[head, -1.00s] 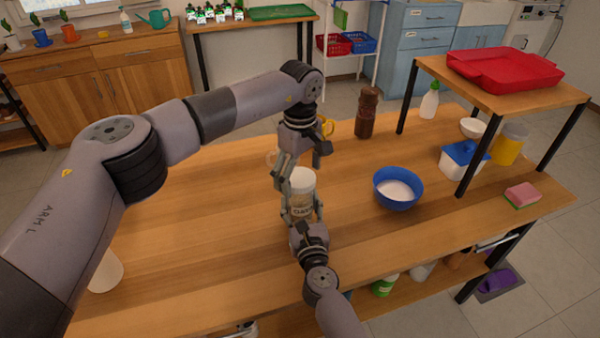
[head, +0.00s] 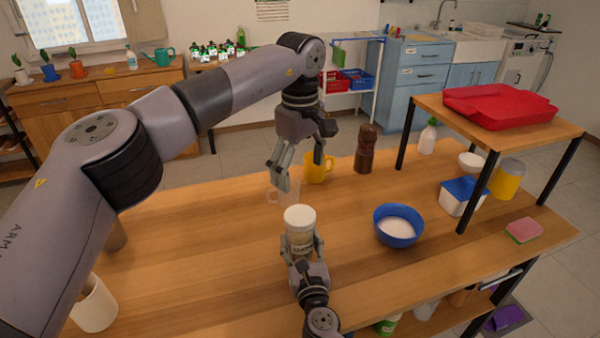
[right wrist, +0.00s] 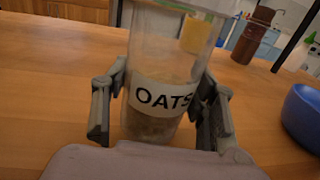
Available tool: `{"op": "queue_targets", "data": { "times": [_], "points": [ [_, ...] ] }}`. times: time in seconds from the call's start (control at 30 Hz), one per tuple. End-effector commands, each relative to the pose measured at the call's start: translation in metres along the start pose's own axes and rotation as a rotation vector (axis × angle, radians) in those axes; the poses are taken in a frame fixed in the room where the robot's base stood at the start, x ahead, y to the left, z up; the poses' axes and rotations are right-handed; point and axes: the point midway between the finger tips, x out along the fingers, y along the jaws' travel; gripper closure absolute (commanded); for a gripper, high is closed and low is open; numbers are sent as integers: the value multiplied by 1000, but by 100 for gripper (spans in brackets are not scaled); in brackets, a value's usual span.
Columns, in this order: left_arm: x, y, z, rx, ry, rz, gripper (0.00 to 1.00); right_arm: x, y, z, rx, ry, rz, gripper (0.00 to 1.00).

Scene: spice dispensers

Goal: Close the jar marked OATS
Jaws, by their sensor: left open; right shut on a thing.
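The OATS jar (head: 299,232) stands upright on the wooden table, with a white lid (head: 299,217) on its top. In the right wrist view the clear jar (right wrist: 155,101) shows its OATS label and brownish contents low inside. My right gripper (head: 302,250) is shut on the jar, one finger on each side. My left gripper (head: 283,185) is open and empty, above and behind the jar, apart from the lid. Whether the lid is fully seated cannot be told.
A clear glass mug (head: 283,192) stands behind the jar, partly hidden by my left gripper. A yellow mug (head: 317,168) and a brown pepper mill (head: 365,150) stand farther back. A blue bowl (head: 398,226) is to the right.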

Motion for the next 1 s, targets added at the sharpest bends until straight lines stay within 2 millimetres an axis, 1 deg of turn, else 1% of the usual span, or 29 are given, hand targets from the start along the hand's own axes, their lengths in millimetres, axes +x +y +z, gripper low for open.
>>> {"op": "queue_targets", "data": {
  "times": [0.07,0.1,0.43,0.77,0.87,0.97,1.0],
  "points": [
    [0,0,0,0,0,0,18,0,0,0,0,0,0,100],
    [0,0,0,0,0,0,18,0,0,0,0,0,0,46],
    [1,0,0,0,0,0,18,0,0,0,0,0,0,24],
    [1,0,0,0,0,0,18,-1,0,0,0,0,0,24],
    [1,0,0,-1,0,0,18,-8,0,-1,1,1,0,24],
    [1,0,0,-1,0,0,18,-22,0,-2,3,2,0,24],
    [1,0,0,0,0,0,18,-30,0,-2,3,3,0,24]
  ]
}}
